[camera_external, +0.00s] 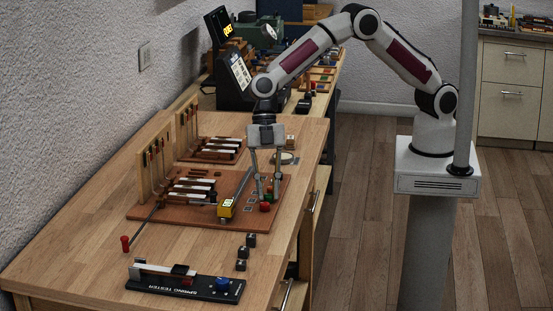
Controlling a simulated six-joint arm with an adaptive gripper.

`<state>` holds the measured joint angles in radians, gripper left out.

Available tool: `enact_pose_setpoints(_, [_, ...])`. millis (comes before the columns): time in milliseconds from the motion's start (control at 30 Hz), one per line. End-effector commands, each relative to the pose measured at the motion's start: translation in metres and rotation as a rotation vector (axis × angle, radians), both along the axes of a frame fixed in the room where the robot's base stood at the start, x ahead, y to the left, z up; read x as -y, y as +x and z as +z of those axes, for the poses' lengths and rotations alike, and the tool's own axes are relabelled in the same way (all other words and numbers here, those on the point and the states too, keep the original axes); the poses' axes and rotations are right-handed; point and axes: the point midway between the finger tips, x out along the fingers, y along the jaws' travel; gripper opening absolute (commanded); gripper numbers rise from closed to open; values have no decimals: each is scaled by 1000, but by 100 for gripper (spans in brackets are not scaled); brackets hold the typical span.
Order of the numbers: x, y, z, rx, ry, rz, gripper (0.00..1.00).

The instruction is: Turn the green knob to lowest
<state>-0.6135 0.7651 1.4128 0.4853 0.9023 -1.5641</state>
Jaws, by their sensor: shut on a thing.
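The green knob (268,192) is on the right part of the brown board (204,218), partly hidden by my gripper. My gripper (267,197) points straight down with its fingertips around the green knob, shut on it. A red knob (265,207) sits just in front of the fingertips on the same board. The pointer or scale for the green knob is too small to read.
A yellow device (226,206) stands left of my gripper. Black blocks (251,240) and a spring tester (184,281) with a blue knob lie in front. A red-handled tool (125,243) lies at left. The front-left tabletop is clear.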

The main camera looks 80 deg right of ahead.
Motion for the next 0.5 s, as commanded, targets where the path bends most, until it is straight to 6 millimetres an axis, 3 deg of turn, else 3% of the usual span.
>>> enact_pose_setpoints(167, [1,0,-1,1,-2,0,0])
enact_pose_setpoints(200, [1,0,-1,1,-2,0,20])
enact_pose_setpoints(267, [1,0,-1,1,-2,0,34])
enact_pose_setpoints(500, [0,0,0,0,-1,-1,34])
